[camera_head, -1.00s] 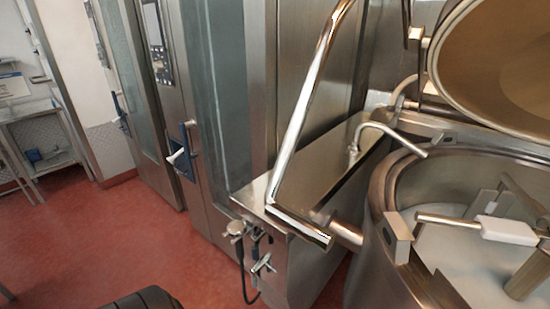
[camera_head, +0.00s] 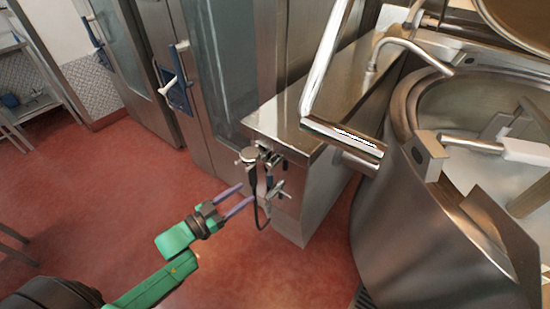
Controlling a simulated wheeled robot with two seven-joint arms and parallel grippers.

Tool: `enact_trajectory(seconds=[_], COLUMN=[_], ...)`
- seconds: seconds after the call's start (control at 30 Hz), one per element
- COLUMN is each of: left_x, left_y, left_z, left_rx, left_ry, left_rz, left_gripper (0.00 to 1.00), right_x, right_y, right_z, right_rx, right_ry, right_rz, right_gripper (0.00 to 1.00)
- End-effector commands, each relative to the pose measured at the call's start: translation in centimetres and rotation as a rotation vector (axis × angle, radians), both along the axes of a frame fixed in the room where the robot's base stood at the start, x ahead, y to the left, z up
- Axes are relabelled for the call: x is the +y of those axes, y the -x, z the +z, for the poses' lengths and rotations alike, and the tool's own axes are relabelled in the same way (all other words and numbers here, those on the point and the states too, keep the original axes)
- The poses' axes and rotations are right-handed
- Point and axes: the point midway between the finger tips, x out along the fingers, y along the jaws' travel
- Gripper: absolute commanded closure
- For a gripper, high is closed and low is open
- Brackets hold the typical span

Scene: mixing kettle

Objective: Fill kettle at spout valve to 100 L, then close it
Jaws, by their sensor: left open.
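The steel kettle (camera_head: 390,225) stands at the right with its lid (camera_head: 520,22) raised. A thin curved spout (camera_head: 410,46) rises from the steel console (camera_head: 325,115), its end over the kettle's rim. Small valve fittings sit on the console's front: a round knob (camera_head: 248,155) and a lower cross-shaped handle (camera_head: 276,190), with a black hose hanging there. I cannot tell which one is the spout valve. My left gripper (camera_head: 248,192) is open, its two purple fingers pointing right, close to the lower handle. I cannot tell whether they touch. My right gripper is out of view.
A mixing arm (camera_head: 470,143) lies inside the kettle. Steel cabinets with blue handles (camera_head: 175,80) stand behind. The red floor (camera_head: 140,180) at left is open, with a metal rack (camera_head: 35,100) beyond.

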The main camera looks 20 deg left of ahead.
Motion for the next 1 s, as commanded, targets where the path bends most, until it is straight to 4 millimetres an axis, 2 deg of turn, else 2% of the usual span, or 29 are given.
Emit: enact_trajectory(seconds=[0.5, 0.9, 1.0], left_x=[-3.4, -6.0, -6.0], left_y=[-5.3, -9.4, -9.3], left_z=[-0.3, -0.4, -0.1], left_rx=[-0.001, -0.001, 0.002], left_ry=[0.0, -0.001, -0.001], left_rz=[0.001, 0.002, 0.002], left_gripper=[0.44, 0.44, 0.44], right_x=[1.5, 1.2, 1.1], right_y=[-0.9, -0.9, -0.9], right_z=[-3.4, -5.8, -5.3], right_rx=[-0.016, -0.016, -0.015], right_ry=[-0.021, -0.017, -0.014], right_rz=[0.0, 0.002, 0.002], right_gripper=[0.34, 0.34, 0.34])
